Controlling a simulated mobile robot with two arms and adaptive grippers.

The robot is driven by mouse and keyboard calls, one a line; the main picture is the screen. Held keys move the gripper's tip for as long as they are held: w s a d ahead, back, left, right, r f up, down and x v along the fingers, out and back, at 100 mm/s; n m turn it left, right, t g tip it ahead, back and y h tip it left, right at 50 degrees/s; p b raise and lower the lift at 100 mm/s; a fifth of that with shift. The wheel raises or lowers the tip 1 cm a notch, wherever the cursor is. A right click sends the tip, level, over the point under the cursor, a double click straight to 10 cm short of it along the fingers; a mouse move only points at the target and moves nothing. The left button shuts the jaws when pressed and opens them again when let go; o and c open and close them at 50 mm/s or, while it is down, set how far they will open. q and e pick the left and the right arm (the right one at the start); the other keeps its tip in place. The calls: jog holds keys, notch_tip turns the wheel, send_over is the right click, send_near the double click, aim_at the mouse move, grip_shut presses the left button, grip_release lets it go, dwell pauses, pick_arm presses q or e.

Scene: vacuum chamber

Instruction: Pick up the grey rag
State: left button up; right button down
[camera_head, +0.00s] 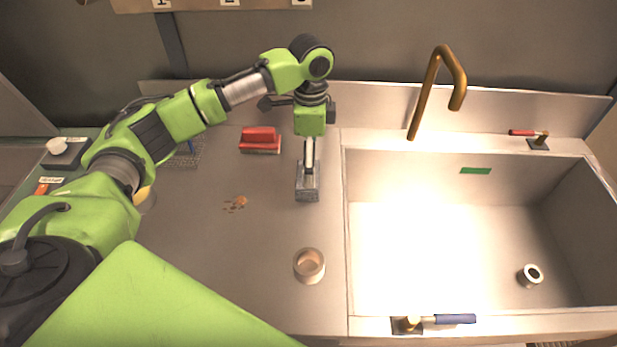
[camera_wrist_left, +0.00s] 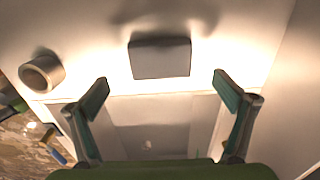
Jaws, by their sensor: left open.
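The grey rag (camera_head: 306,192) is a small folded grey block lying flat on the counter, just left of the sink. In the left wrist view the rag (camera_wrist_left: 160,57) is a dark grey rectangle on the bright counter, centred beyond the fingertips. My left gripper (camera_head: 309,155) is above the rag in the head view, pointing down and partly covering its far end. In the left wrist view the left gripper (camera_wrist_left: 162,88) has its two fingers wide apart with nothing between them. My right gripper is not in view.
A copper-coloured cup (camera_head: 309,266) stands nearer on the counter. The sink (camera_head: 347,240) with a brass faucet (camera_head: 425,95) is at the right. A red block-like item (camera_head: 260,141) and brown crumbs (camera_head: 236,203) lie left of the rag. Counter around the crumbs is otherwise clear.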

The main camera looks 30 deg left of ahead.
pick_arm(q)
jog(key=shift+f, duration=0.3)
jog(key=f, duration=0.1)
jog(key=f+p, duration=0.1)
jog(key=f, duration=0.1)
jog(key=shift+s+a+f, duration=0.2)
jog(key=shift+a+f, duration=0.05)
jog(key=shift+f, duration=0.05)
jog(key=shift+w+f, duration=0.1)
jog(key=shift+f, duration=0.35)
jog(key=c, duration=1.2)
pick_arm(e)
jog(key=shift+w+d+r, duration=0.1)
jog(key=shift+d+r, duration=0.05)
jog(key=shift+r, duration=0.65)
